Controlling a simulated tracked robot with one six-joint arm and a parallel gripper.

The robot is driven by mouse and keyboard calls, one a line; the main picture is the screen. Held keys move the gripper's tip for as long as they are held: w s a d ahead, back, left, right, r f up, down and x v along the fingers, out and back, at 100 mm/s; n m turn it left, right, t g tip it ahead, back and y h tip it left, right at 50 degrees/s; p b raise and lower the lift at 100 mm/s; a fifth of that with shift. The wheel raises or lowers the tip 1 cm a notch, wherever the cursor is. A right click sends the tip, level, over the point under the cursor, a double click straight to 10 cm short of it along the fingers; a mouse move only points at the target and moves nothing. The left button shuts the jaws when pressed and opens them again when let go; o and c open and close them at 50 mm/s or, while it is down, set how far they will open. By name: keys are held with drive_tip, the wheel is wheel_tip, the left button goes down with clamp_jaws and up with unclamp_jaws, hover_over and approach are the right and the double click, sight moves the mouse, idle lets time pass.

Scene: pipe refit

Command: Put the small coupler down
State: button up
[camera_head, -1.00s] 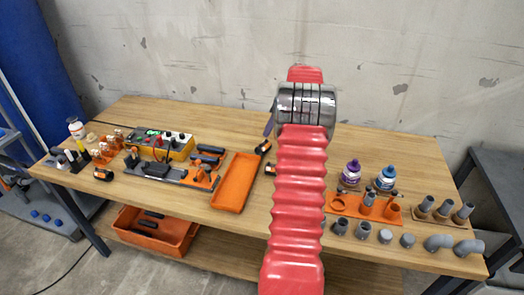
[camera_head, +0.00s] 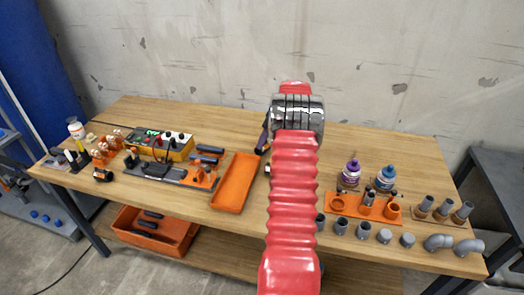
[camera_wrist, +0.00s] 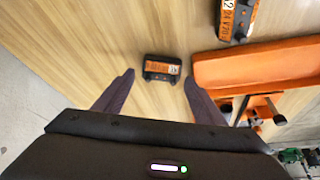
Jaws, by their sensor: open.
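Several short grey pipe fittings stand in a row at the front right of the table in the head view, among them a grey coupler (camera_head: 341,226) and a wider one (camera_head: 363,230). I cannot tell which is the small coupler. My gripper (camera_wrist: 159,78) is open in the wrist view, with its dark fingers apart and no coupler between them. A small black block with an orange label (camera_wrist: 162,68) lies on the wood ahead of the fingertips. In the head view my arm hides most of the gripper.
The orange tray (camera_head: 235,182) lies left of my arm; its rim also shows in the wrist view (camera_wrist: 255,65). Another labelled block (camera_wrist: 237,18) lies beyond it. Purple-capped and blue-labelled bottles (camera_head: 350,173) and an orange holder (camera_head: 338,204) stand right of my arm.

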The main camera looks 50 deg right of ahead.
drive_tip(key=x, duration=0.5)
drive_tip(key=shift+a, duration=0.1)
drive_tip(key=shift+c, duration=0.6)
drive_tip(key=c, duration=0.8)
drive_tip(key=shift+r, duration=0.1)
wheel_tip(320, 180, up, 10)
drive_tip(key=shift+f, duration=0.1)
idle(0.4)
